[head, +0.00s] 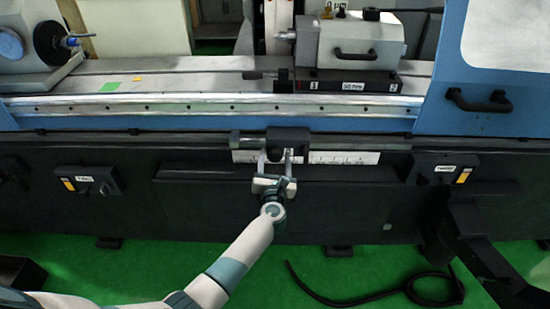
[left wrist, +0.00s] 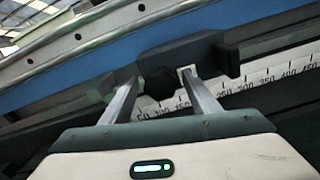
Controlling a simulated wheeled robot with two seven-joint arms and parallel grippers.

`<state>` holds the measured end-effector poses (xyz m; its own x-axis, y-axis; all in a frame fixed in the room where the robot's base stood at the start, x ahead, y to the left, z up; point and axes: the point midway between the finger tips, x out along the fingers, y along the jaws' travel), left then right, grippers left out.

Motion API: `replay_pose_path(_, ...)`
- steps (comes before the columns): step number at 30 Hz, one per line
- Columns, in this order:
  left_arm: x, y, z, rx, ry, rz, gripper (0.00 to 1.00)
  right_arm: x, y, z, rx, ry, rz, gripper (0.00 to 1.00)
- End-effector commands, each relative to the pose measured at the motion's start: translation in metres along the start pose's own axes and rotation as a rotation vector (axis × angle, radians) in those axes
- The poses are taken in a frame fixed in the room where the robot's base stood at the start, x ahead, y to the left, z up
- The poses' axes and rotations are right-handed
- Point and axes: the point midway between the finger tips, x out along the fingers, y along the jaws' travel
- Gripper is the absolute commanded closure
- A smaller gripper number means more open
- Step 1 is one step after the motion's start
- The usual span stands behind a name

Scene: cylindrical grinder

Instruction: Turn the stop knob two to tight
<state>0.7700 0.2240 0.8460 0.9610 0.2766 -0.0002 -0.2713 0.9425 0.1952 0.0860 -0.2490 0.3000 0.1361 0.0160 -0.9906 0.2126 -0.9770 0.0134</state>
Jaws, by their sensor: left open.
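A dark stop block (head: 288,136) sits on the rail at the front of the grinder, above a white scale. It also shows in the left wrist view (left wrist: 205,50). A black round knob (left wrist: 158,83) sticks out of the block's underside in the left wrist view; no number on it can be read. My left gripper (head: 276,156) is open, with its fingers just below and at the block. In the left wrist view its fingertips (left wrist: 160,78) stand on either side of the knob. Whether they touch it I cannot tell. My right gripper is not in view.
The white scale (head: 345,158) runs along the rail to the right. Control boxes sit on the machine's front at left (head: 88,184) and right (head: 440,172). A blue door with a black handle (head: 478,101) is at right. A black cable (head: 430,288) lies on the green floor.

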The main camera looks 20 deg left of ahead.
Motion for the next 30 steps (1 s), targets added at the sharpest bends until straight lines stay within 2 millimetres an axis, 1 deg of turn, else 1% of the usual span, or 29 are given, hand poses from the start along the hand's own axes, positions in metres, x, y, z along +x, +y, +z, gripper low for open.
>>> replay_pose_path(8,0.001,0.000,0.000,0.000,0.000,0.000,0.45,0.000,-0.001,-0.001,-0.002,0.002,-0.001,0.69)
replay_pose_path(9,0.000,0.000,0.000,0.000,0.000,0.000,0.54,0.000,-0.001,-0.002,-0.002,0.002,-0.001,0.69)
replay_pose_path(11,0.000,0.000,0.000,0.000,0.000,0.000,0.68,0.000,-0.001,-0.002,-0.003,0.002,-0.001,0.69)
replay_pose_path(12,0.000,0.000,0.000,0.000,0.000,0.000,0.78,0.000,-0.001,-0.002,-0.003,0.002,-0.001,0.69)
replay_pose_path(13,0.000,0.000,0.000,0.000,0.000,0.000,0.85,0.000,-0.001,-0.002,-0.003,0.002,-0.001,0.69)
replay_pose_path(24,0.000,0.000,0.000,0.026,0.001,0.000,0.86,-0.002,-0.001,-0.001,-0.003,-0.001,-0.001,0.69)
replay_pose_path(28,0.000,0.000,0.001,0.068,0.001,0.000,0.86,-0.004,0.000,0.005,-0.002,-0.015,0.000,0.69)
replay_pose_path(30,0.000,-0.001,0.001,0.100,0.002,0.000,0.86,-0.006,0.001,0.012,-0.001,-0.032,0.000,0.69)
